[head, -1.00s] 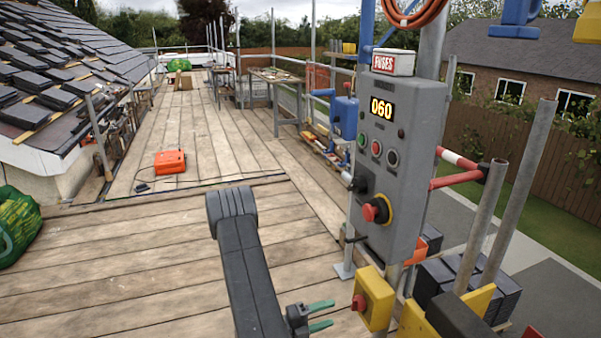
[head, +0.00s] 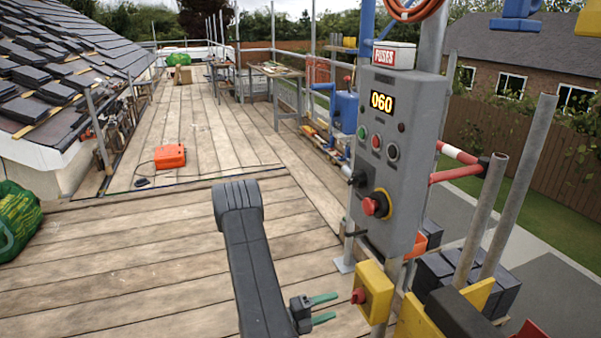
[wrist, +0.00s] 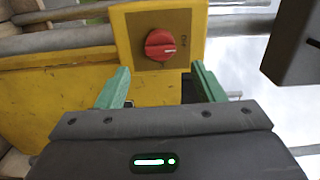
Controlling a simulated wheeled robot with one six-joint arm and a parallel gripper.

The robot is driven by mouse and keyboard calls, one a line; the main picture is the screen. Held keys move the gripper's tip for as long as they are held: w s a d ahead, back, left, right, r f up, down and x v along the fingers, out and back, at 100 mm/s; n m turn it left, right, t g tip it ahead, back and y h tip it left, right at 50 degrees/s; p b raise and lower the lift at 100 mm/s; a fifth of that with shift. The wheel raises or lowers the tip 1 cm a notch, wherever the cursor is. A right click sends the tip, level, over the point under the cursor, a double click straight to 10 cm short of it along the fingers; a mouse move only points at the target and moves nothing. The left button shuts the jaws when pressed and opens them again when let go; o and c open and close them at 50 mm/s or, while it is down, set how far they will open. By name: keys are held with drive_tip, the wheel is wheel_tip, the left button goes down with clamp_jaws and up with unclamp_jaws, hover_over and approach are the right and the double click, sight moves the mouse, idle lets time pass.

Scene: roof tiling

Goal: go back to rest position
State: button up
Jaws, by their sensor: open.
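My gripper (head: 322,308) has green fingers and is at the bottom middle of the head view. It is open and empty, to the left of a yellow box with a red knob (head: 374,291). In the wrist view my gripper (wrist: 160,90) has its two fingers spread apart. The red knob (wrist: 160,44) on the yellow box is straight ahead, beyond the fingertips and not between them. My dark arm rises in the bottom middle of the head view.
A grey control panel (head: 398,150) reading 060 stands at the right, with scaffold poles (head: 508,215) beside it. An orange case (head: 170,156) lies on the plank deck. A green bag (head: 18,220) is at the left edge. The middle planks (head: 150,250) are clear.

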sight(352, 300)
drive_tip(key=x, duration=0.7)
drive_tip(key=shift+d, duration=0.25)
drive_tip(key=shift+w+d+f, duration=0.15)
drive_tip(key=shift+f, duration=0.05)
drive_tip(key=m+b, duration=0.2)
drive_tip(key=m, duration=0.3)
drive_tip(key=shift+b, duration=0.3)
drive_tip(key=m+b, duration=0.2)
drive_tip(key=m, duration=0.2)
drive_tip(key=shift+m+b, duration=0.5)
drive_tip(key=shift+m, duration=0.6)
